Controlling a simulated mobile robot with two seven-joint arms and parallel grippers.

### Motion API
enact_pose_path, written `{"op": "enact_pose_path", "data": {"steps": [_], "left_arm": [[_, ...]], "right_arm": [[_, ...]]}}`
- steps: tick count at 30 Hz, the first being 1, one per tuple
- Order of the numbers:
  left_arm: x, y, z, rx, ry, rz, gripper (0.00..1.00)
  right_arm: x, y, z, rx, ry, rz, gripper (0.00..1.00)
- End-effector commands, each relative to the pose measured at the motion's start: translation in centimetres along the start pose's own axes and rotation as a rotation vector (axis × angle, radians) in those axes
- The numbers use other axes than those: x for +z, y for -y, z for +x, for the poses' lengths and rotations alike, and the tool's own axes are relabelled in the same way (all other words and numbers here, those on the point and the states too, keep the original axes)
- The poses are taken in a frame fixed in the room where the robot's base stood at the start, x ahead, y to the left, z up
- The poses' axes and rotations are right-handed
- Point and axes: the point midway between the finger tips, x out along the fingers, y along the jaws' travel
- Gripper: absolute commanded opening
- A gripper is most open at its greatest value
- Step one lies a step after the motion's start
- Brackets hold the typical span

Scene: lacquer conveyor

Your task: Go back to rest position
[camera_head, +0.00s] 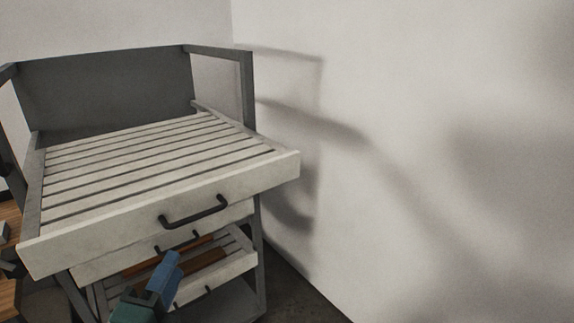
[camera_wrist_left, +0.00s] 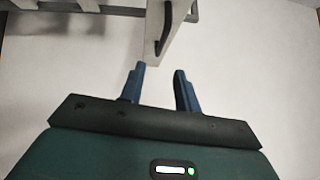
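My left gripper (camera_head: 167,278) is low in front of the drawer rack in the head view, partly covering the lower drawers. Its two blue fingers stand apart with nothing between them in the left wrist view (camera_wrist_left: 160,78). There a pale drawer front with a dark handle (camera_wrist_left: 166,28) is beyond the fingertips, and I see no contact with it. My right gripper is in neither view.
A grey rack (camera_head: 110,85) holds a wide slatted top drawer, pulled out, with a black handle (camera_head: 195,213). More slatted drawers with handles (camera_head: 193,298) are below it. A bare white wall (camera_head: 430,140) stands to the right. Wooden surfaces show at the left edge.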

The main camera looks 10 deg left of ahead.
Motion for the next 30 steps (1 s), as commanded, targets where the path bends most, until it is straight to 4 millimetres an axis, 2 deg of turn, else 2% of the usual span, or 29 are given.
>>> {"op": "enact_pose_path", "data": {"steps": [2,4,8,12,16,21,30], "left_arm": [[-0.6,-1.2,0.0,0.04,-0.016,-0.079,0.32],[-1.7,-3.2,-0.1,0.109,-0.038,-0.225,0.32],[-5.1,-9.0,-1.5,0.32,-0.053,-0.636,0.32],[-9.0,-15.2,-4.8,0.579,0.02,-1.077,0.32],[-11.6,-19.1,-8.0,0.76,0.135,-1.365,0.32],[-13.1,-21.3,-10.3,0.864,0.231,-1.531,0.32],[-13.2,-21.4,-10.4,0.869,0.239,-1.545,0.32]], "right_arm": [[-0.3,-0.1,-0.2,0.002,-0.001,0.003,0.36],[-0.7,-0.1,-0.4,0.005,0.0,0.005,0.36],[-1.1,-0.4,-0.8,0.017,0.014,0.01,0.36],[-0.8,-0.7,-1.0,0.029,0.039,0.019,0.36],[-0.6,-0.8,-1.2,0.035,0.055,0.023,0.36],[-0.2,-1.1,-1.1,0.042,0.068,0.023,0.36],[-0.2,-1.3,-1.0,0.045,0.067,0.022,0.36]]}}
